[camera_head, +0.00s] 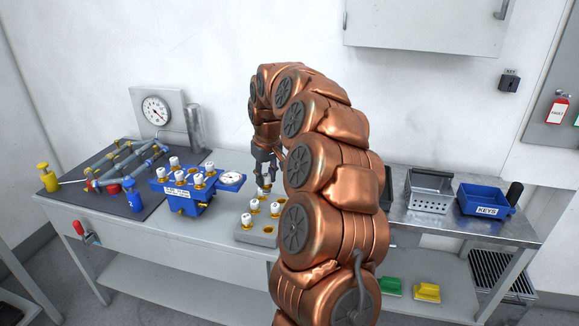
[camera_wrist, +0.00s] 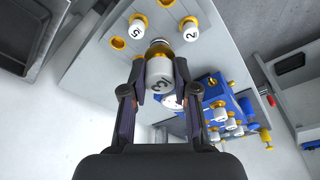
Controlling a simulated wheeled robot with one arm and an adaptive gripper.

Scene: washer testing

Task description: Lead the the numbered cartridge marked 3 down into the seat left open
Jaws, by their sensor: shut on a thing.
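My gripper (camera_head: 265,178) is shut on the cartridge marked 3 (camera_wrist: 161,76), a white cylinder between the two fingers in the wrist view. Its far end points at the grey tray (camera_wrist: 100,65), by a gold ring; I cannot tell whether it is clear of the tray. In the head view the gripper is over the back of this tray (camera_head: 256,238).
Cartridges marked 5 (camera_wrist: 136,29) and 2 (camera_wrist: 190,32) stand in the tray beside the held one. A pipe rig (camera_head: 125,162) on a dark mat is at the left. A metal basket (camera_head: 430,190) and blue KEYS bin (camera_head: 484,200) are at the right.

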